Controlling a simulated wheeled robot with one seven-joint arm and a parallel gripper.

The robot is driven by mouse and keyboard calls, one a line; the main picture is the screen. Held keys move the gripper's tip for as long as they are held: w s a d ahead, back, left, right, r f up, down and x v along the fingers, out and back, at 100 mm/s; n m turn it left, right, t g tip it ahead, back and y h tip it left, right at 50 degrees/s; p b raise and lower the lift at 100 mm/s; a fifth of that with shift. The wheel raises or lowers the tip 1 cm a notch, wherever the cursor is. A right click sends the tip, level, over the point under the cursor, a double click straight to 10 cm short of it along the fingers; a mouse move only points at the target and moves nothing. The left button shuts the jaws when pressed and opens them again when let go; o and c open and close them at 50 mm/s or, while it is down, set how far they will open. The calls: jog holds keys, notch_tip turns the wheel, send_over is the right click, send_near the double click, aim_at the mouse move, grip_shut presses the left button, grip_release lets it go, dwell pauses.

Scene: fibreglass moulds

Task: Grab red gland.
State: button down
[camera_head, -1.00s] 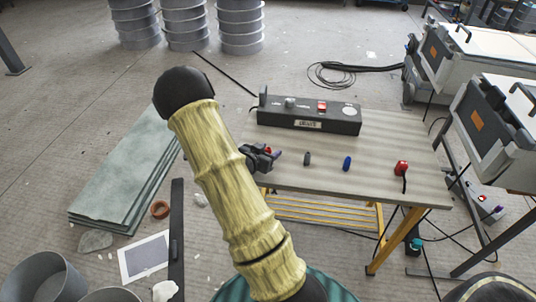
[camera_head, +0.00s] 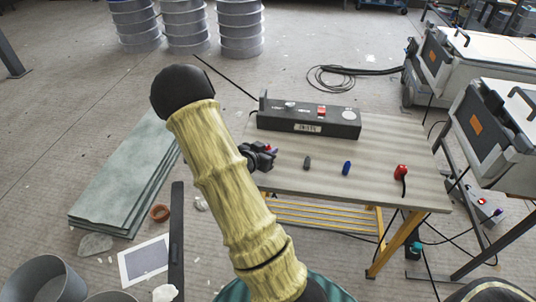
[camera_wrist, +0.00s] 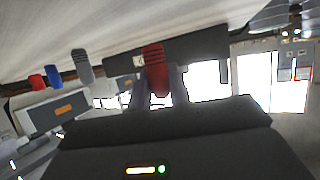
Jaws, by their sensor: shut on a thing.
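The red gland (camera_wrist: 154,60) is a ribbed red piece. In the wrist view it stands between the two fingers of my gripper (camera_wrist: 158,84), which is shut on it. In the head view my gripper (camera_head: 260,157) is at the table's left end, with only a speck of red showing at its fingers; the rest of the gland is hidden. I cannot tell whether the gland touches the table. A grey gland (camera_head: 307,162) and a blue gland (camera_head: 347,167) stand to the right, apart from my gripper; they also show in the wrist view as grey (camera_wrist: 82,66) and blue (camera_wrist: 53,75).
A black box (camera_head: 310,121) with a red button (camera_head: 322,111) lies along the back of the table (camera_head: 370,194). A red piece with a black cable (camera_head: 401,172) is at the table's right. The tabletop between the glands is clear. White-topped machines (camera_head: 500,115) stand at right.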

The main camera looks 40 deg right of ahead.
aim_at(268, 147)
notch_tip(268, 147, up, 8)
jog(key=shift+f+p, duration=0.25)
jog(key=shift+p, duration=0.5)
